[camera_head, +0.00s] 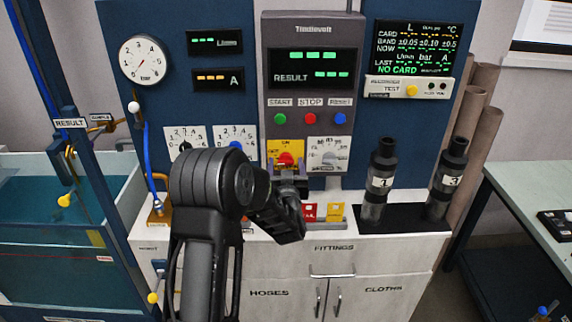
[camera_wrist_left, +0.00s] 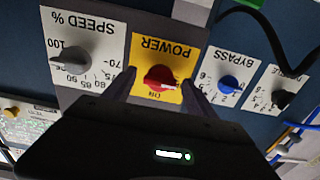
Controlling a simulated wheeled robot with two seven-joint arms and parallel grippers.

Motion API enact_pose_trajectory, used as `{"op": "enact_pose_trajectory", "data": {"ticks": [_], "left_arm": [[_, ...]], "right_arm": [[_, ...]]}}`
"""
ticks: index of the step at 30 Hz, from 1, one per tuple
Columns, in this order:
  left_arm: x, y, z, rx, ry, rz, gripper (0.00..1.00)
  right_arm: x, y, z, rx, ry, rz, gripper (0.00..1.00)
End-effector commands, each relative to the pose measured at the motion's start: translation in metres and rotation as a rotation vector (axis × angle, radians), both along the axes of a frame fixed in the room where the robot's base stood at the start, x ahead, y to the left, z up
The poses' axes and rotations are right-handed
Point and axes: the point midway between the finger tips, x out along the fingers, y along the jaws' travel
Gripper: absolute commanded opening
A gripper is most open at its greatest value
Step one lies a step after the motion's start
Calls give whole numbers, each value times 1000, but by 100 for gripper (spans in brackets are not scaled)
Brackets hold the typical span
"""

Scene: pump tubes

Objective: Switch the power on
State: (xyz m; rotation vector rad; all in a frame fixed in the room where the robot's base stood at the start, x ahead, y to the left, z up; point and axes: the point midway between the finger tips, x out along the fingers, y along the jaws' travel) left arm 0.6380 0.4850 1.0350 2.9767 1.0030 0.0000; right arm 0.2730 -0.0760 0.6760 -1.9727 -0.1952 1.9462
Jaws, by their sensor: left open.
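The red power knob (camera_head: 285,158) sits on a yellow plate (camera_head: 277,148) on the control panel, left of the white speed dial (camera_head: 328,154). In the left wrist view the plate appears upside down, with the red knob (camera_wrist_left: 160,78) in its middle and a white pointer mark turned toward the right of that view. My left gripper (camera_head: 288,172) is open in front of the plate. In the left wrist view its two fingers (camera_wrist_left: 158,88) stand on either side of the knob. I cannot tell whether they touch it. My right gripper is not in view.
The bypass dial (camera_head: 235,141) is beside the power plate. Start, stop and reset buttons (camera_head: 310,118) are above. Red and yellow blocks (camera_head: 310,212) stand below on the cabinet top. Black tubes (camera_head: 378,180) stand right; a water tank (camera_head: 60,200) is left.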

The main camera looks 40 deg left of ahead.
Motion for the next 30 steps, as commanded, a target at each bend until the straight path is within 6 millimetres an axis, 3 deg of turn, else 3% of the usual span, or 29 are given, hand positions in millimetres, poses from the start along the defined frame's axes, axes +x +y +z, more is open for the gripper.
{"op": "enact_pose_trajectory", "data": {"ticks": [2,24,30], "left_arm": [[0,0,0,0,0,0,65],[0,0,0,0,0,0,4],[0,0,0,5,4,0,3]], "right_arm": [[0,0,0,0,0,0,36],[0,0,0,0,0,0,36],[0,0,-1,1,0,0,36]]}}
